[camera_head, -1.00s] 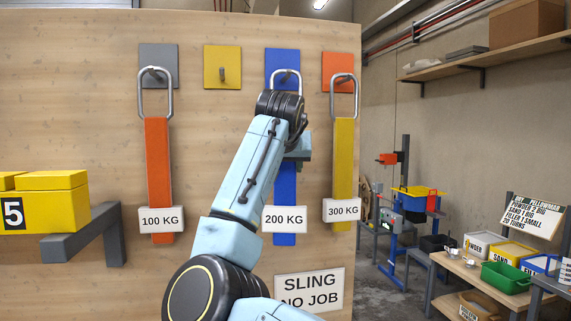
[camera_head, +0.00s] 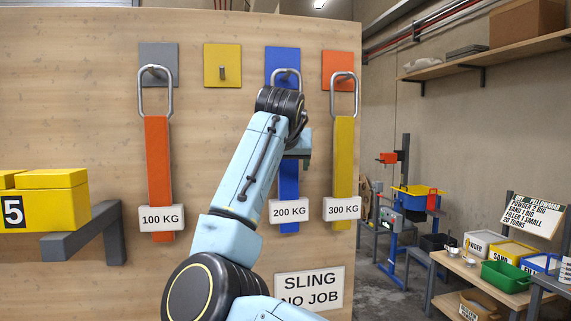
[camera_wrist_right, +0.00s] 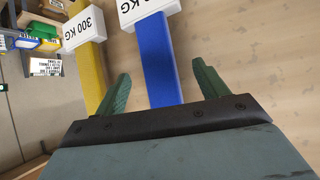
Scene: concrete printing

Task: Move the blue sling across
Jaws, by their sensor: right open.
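The blue sling (camera_head: 289,190) hangs by its metal ring from the hook on the blue plate (camera_head: 281,54) and carries a 200 KG tag (camera_head: 290,211). My right arm hides part of its ring and upper strap. In the right wrist view the blue strap (camera_wrist_right: 160,65) runs between the two green fingers of my right gripper (camera_wrist_right: 161,88). These fingers stand apart, with a gap on each side of the strap. The yellow plate (camera_head: 222,65), left of the blue one, has an empty hook. My left gripper is not in view.
An orange sling (camera_head: 158,170) with a 100 KG tag hangs at left from the grey plate. A yellow sling (camera_head: 343,165) with a 300 KG tag hangs close to the right. Yellow weights (camera_head: 52,200) stand on a bracket at lower left.

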